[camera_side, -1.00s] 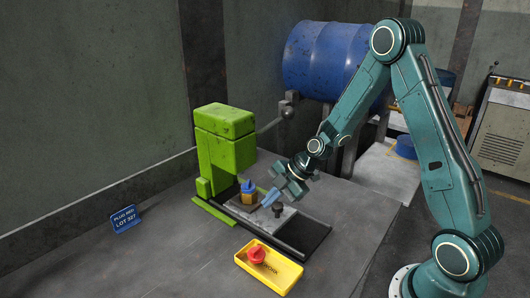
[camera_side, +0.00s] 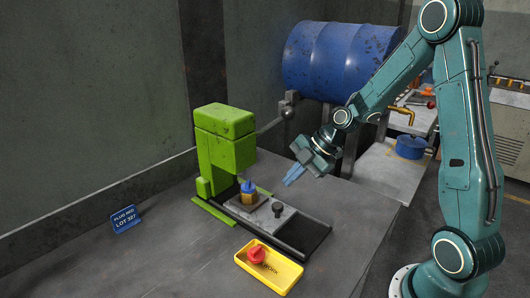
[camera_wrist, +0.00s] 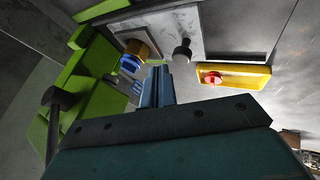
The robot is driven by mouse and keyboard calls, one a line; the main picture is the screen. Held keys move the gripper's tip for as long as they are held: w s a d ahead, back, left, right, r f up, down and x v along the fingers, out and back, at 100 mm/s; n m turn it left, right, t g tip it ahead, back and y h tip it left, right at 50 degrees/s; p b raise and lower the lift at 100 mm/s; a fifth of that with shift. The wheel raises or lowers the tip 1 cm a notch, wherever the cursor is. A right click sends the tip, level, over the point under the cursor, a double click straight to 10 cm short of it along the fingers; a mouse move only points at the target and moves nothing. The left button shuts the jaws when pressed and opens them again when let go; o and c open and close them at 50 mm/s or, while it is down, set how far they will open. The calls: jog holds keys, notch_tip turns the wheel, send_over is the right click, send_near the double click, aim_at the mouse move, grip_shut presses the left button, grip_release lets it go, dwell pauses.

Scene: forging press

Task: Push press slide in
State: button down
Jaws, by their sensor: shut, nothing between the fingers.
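The green press (camera_side: 225,150) stands on the table at the centre left. Its grey slide plate (camera_side: 262,214) sits on a dark rail base (camera_side: 306,238), with bare rail showing on the side toward the right front. A black knob (camera_side: 278,209) stands upright on the slide; it also shows in the wrist view (camera_wrist: 182,53). A brass block with a blue plug on top (camera_side: 249,193) sits on the slide close to the press. My gripper (camera_side: 293,175) has blue fingers held together, empty, in the air above and behind the slide, apart from the knob.
A yellow tray (camera_side: 290,279) holding a red plug (camera_side: 256,254) lies in front of the rail. The right of the table is clear.

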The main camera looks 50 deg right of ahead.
jog(key=shift+s+d+r, duration=0.15)
jog(key=shift+s+r, duration=0.05)
jog(key=shift+r, duration=0.05)
jog(key=s+a+n+g+h, duration=0.2)
jog(key=s+n, duration=0.8)
jog(key=n, duration=0.9)
jog(key=g+h, duration=0.1)
jog(key=h, duration=0.1)
jog(key=shift+r+h, duration=0.3)
dwell(1.5)
jog(key=shift+f, duration=0.2)
